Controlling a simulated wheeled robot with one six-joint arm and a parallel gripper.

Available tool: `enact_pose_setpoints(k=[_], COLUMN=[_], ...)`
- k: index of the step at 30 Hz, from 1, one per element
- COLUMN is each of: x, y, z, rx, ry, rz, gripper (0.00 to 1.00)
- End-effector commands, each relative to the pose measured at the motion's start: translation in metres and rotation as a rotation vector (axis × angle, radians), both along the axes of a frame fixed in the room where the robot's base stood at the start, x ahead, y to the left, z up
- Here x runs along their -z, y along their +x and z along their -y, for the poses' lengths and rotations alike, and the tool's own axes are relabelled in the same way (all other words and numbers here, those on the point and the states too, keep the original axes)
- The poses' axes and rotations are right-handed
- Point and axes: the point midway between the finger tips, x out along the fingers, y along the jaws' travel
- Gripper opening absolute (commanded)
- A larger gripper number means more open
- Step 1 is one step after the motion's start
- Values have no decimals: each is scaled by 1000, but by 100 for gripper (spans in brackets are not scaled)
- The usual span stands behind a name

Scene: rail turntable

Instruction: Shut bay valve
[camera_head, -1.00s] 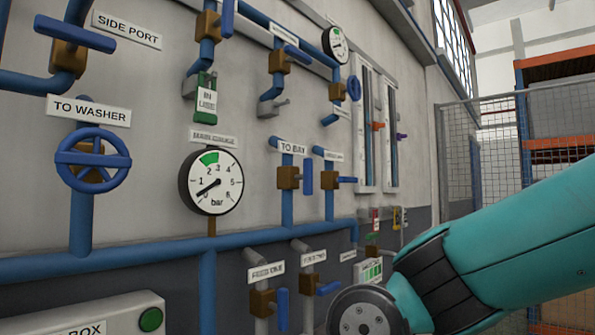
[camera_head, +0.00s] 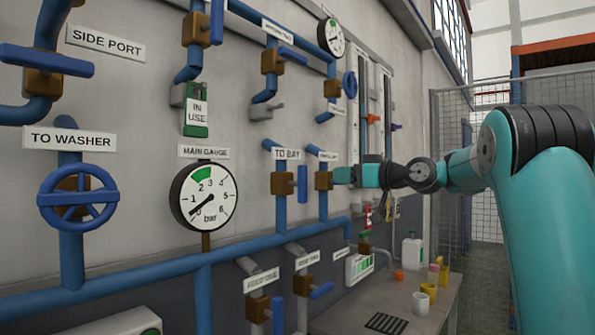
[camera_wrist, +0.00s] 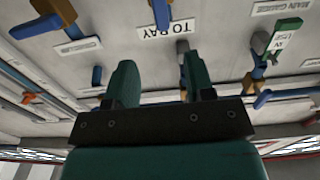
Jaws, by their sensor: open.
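The TO BAY valve has a brass body (camera_head: 282,183) on a vertical blue pipe, under a "TO BAY" label (camera_head: 287,155). Its blue lever (camera_head: 302,183) stands upright, in line with the pipe. My gripper (camera_head: 343,175) is right of it in the head view, in front of the neighbouring brass valve (camera_head: 322,181), whose lever it hides. In the wrist view the picture is upside down; the gripper's fingers (camera_wrist: 160,82) are apart with nothing between them, and the "TO BAY" label (camera_wrist: 168,29) shows beyond them. I cannot tell whether the gripper touches the neighbouring valve.
The main gauge (camera_head: 205,195) and the TO WASHER handwheel (camera_head: 78,198) are to the left. Two lower valves (camera_head: 257,305) sit below the horizontal blue pipe (camera_head: 200,262). A table (camera_head: 385,300) at lower right holds cups (camera_head: 421,303) and a white bottle (camera_head: 412,250).

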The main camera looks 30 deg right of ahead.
Motion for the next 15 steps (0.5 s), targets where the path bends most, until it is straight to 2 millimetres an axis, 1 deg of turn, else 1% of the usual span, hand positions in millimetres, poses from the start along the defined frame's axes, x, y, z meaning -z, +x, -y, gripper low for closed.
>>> enact_pose_setpoints(k=[1,6,15], x=[-3,-5,-4], y=[11,48,110], z=[-6,-19,-42], rx=[-6,-7,-5], ry=[1,1,0], rz=[-3,-5,-4], gripper=[49,49,49])
